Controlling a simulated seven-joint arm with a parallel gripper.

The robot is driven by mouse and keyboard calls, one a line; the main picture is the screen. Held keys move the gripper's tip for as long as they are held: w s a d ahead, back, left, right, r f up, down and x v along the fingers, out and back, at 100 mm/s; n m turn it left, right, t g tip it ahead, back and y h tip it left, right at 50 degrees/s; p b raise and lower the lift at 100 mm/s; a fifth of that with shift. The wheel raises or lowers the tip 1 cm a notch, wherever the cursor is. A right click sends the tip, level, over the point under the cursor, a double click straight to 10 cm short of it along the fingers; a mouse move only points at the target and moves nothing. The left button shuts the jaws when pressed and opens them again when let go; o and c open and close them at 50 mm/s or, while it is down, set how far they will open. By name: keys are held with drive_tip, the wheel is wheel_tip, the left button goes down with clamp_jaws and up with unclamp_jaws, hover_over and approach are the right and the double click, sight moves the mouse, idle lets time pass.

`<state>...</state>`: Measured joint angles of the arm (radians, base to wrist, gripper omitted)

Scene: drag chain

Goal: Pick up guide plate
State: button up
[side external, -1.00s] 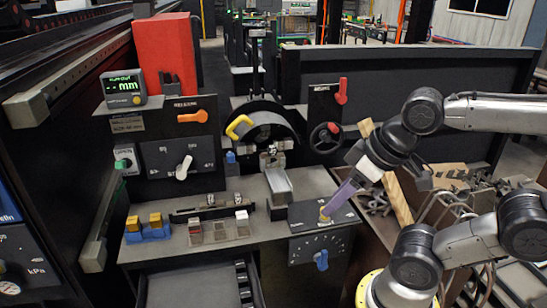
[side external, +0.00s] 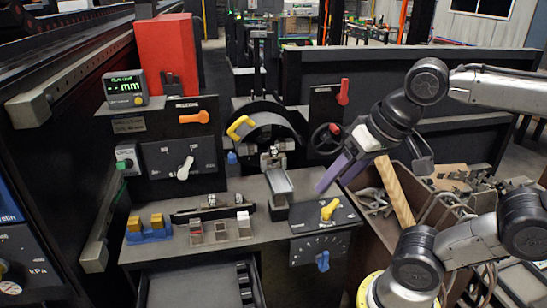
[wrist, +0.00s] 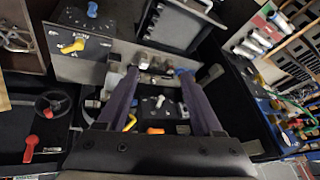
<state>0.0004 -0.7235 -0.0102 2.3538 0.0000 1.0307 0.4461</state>
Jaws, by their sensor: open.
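I cannot tell for certain which part is the guide plate. A grey plate-like metal bar (side external: 279,181) lies at the middle of the bench, and a dark rail with small blocks (side external: 211,213) lies left of it. My gripper (side external: 333,184) is open and empty, its two purple fingers tilted down to the left. It hangs above the bench's right side, right of the grey bar and above the panel with the yellow knob (side external: 329,209). In the wrist view, my gripper (wrist: 157,74) has its fingers well apart, with bench parts seen between them.
Small red-and-white blocks (side external: 220,230) and a yellow-and-blue pair (side external: 147,228) stand on the bench's front left. An open drawer (side external: 195,288) is below. A bin with a wooden bar (side external: 395,190) is at right.

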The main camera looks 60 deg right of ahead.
drive_tip(key=w+d+r+m, duration=0.3)
drive_tip(key=w+r+m, duration=0.6)
drive_tip(key=w+r, duration=0.3)
drive_tip(key=m+g, duration=0.6)
drive_tip(key=m, duration=0.7)
hover_over(273, 158)
drive_tip(key=d, duration=0.1)
wheel_tip(273, 158, down, 23)
drive_tip(key=shift+w+d+r, duration=0.15)
wheel_tip(273, 158, down, 13)
drive_tip(key=shift+w+f, duration=0.15)
drive_tip(key=shift+f, duration=0.05)
